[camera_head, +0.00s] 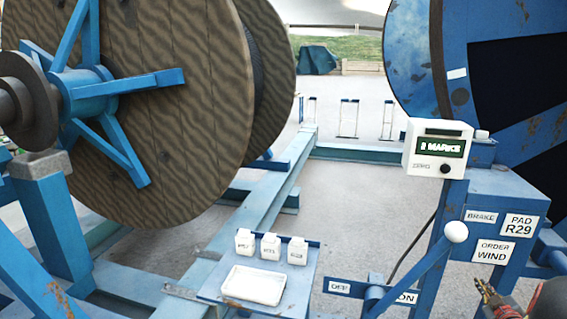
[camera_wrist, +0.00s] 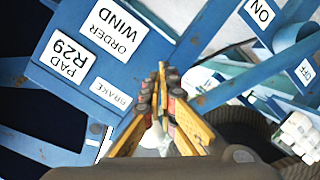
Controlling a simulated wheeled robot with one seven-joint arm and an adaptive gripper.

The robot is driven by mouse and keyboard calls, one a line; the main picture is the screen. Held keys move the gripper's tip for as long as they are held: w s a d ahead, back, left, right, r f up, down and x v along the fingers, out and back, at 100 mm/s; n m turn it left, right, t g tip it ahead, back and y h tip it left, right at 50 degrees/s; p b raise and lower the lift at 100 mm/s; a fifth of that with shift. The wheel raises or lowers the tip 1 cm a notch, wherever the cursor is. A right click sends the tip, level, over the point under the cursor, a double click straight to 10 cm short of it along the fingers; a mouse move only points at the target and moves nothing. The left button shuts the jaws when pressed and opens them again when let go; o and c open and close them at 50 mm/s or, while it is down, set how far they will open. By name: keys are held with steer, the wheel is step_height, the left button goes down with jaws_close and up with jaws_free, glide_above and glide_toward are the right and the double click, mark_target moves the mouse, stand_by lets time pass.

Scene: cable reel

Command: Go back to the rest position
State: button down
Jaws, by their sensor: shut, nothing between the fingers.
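My gripper (camera_head: 486,288) shows at the lower right edge of the head view, in front of the blue control post. In the wrist view my gripper (camera_wrist: 162,78) has its orange-and-black fingers shut together and nothing is held. The post (camera_head: 478,200) bears labels reading BRAKE, PAD R29 and ORDER WIND. My gripper is to the right of the lever in the head view.
A large wooden reel (camera_head: 190,100) is at left and a blue reel (camera_head: 412,50) at right. A small shelf (camera_head: 209,291) holds three white bottles (camera_head: 270,247) and a white tray (camera_head: 254,285). Open floor (camera_head: 345,200) lies between the reels.

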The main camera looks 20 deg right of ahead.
steer(key=s+a+f+m+g, duration=0.3)
steer(key=s+a+m+g, duration=0.1)
steer(key=s+g, duration=0.15)
steer(key=s+a+r+n+y, duration=0.1)
steer(key=a+r, duration=0.5)
steer(key=a, duration=1.4)
steer(key=s+a+r+n+y, duration=0.1)
steer(key=s+a+r+y, duration=0.2)
steer(key=a, duration=1.8)
steer(key=s+a+r+n+g+y, duration=0.1)
steer(key=a+r+y, duration=0.4)
steer(key=a, duration=1.5)
step_height(320, 180, up, 4)
steer(key=shift+s+a+r, duration=0.1)
steer(key=shift+s+a, duration=0.25)
steer(key=shift+s, duration=0.3)
steer(key=shift+d, duration=0.15)
